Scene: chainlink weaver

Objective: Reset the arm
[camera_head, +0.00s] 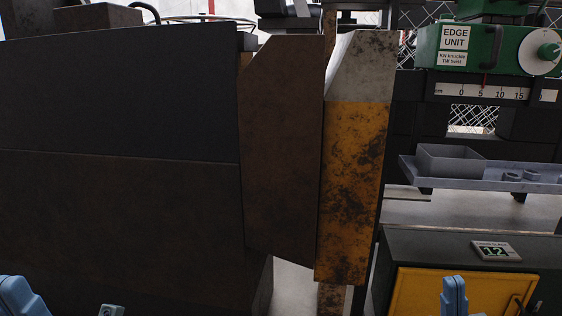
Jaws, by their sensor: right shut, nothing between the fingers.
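My right gripper (454,296) shows at the bottom edge, right of the middle. Only its light-blue tip part is in the picture. It is shut and empty, in front of the dark cabinet with the yellow front. I cannot tell how far it is from the cabinet. A light-blue part of my left arm shows in the bottom left corner. My left gripper itself is not in view.
A large dark machine housing (120,110) fills the left. A worn yellow guard (350,190) stands in the middle. At right are a green edge unit (490,48), a grey tray shelf (500,178) with an open box (450,160), and a cabinet with a yellow front (430,290).

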